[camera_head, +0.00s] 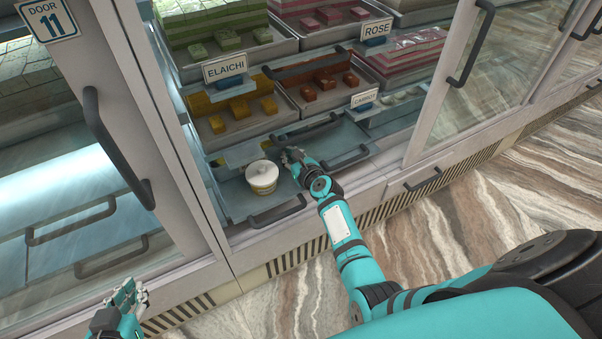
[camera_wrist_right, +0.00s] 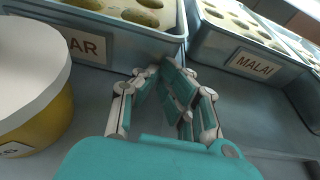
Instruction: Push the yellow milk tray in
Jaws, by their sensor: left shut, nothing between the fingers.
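A metal tray (camera_head: 218,143) of yellow sweet blocks sits on the left of the middle shelf; no name on it is legible. In the right wrist view a grey tray (camera_wrist_right: 120,35) of yellowish round sweets has a label ending in "AR". I cannot tell which is the yellow milk tray. My right gripper (camera_head: 291,157) is inside the cabinet, low, right of a yellow-white tub. In the wrist view its fingers (camera_wrist_right: 180,82) are together, close to that tray's front right corner; contact is unclear. My left gripper (camera_head: 128,292) is shut and empty outside the cabinet.
The tub (camera_head: 262,177) with its white lid stands just left of my right gripper. A tray labelled MALAI (camera_wrist_right: 245,58) is right of the "AR" tray. Door handles (camera_head: 115,150) and frames border the opening.

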